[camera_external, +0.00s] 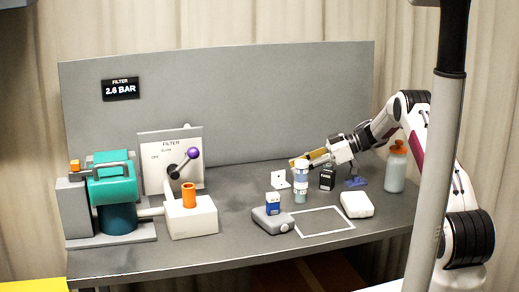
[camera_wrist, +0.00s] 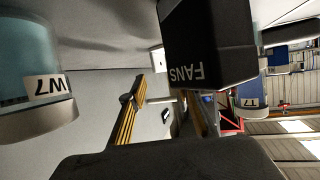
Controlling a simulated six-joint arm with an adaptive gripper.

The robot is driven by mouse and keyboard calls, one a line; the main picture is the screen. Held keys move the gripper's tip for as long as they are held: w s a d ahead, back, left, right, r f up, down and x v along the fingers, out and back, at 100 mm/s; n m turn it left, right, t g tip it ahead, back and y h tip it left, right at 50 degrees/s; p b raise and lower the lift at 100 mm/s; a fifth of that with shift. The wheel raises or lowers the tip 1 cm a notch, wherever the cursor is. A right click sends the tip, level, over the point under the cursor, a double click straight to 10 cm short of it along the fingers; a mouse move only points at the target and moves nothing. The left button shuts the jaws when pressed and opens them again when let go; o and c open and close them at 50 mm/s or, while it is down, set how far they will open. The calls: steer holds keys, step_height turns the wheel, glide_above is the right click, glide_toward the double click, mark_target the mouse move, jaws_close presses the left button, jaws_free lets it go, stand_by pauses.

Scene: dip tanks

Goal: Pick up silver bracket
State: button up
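The silver bracket (camera_external: 279,179) is a small pale L-shaped piece with a hole. It stands on the bench left of the labelled bottle (camera_external: 300,184). In the wrist view, which is upside down, a small pale piece (camera_wrist: 157,59) that looks like it is partly hidden by the black FANS box (camera_wrist: 208,45). My gripper (camera_external: 307,158) is above the bench, right of and higher than the bracket, near the bottle's top. In the wrist view its striped fingers (camera_wrist: 165,100) stand apart with nothing seen between them.
A blue-labelled item (camera_external: 272,203) sits on a grey block (camera_external: 272,219). A white block (camera_external: 357,205) and orange-capped bottle (camera_external: 396,166) are at right.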

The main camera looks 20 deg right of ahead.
mark_target(282, 171)
steer(key=shift+a, duration=0.1)
steer(key=shift+x, duration=2.5)
steer(key=shift+w+r, duration=0.1)
steer(key=shift+w, duration=0.05)
jaws_close()
